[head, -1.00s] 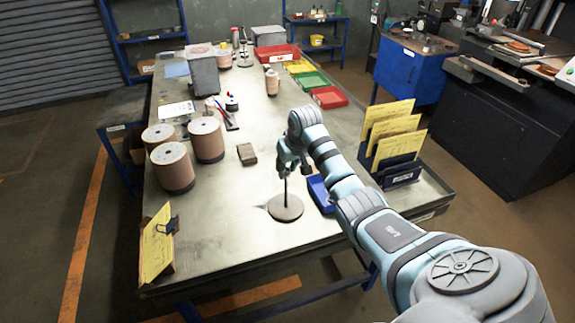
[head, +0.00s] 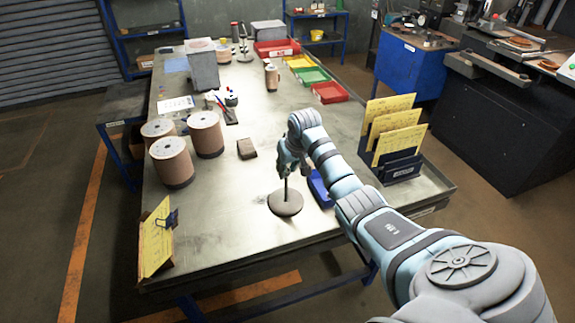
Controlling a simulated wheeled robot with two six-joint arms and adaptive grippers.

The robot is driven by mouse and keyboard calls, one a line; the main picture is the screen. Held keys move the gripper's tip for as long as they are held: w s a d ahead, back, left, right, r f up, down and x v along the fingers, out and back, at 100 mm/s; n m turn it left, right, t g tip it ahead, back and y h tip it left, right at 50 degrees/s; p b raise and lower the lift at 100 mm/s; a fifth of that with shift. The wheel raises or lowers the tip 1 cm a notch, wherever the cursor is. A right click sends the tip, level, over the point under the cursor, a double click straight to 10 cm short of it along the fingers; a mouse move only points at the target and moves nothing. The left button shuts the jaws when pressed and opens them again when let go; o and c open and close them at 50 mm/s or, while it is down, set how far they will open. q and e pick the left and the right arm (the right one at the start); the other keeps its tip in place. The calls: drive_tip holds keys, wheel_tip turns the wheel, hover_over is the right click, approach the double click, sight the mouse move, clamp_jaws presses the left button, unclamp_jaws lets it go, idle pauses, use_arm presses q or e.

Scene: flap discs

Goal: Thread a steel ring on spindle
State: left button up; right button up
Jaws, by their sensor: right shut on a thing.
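The spindle (head: 286,187) is a thin dark upright rod on a round grey-brown base (head: 286,205), standing near the table's front middle. My right gripper (head: 287,172) points down at the top of the rod and hides it. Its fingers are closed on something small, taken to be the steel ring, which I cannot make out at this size. I cannot tell whether the ring is around the rod or just above it. My left gripper is not in view.
A blue tray (head: 320,188) lies just right of the base, partly behind my right arm. A small dark block (head: 246,149) and several large brown cylinders (head: 172,162) stand to the left. A yellow-sheet clipboard (head: 156,240) stands at the left edge. The table front is clear.

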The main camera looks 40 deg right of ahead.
sight(288, 175)
drive_tip(key=shift+f+b, duration=0.85)
drive_tip(key=shift+f, duration=1.1)
drive_tip(key=shift+f+b, duration=1.6)
drive_tip(key=shift+f, duration=1.3)
drive_tip(key=shift+o, duration=1.4)
drive_tip(key=shift+f, duration=0.2)
drive_tip(key=o, duration=0.5)
drive_tip(key=shift+r, duration=0.1)
drive_tip(key=v, duration=1.2)
drive_tip(key=shift+r, duration=0.1)
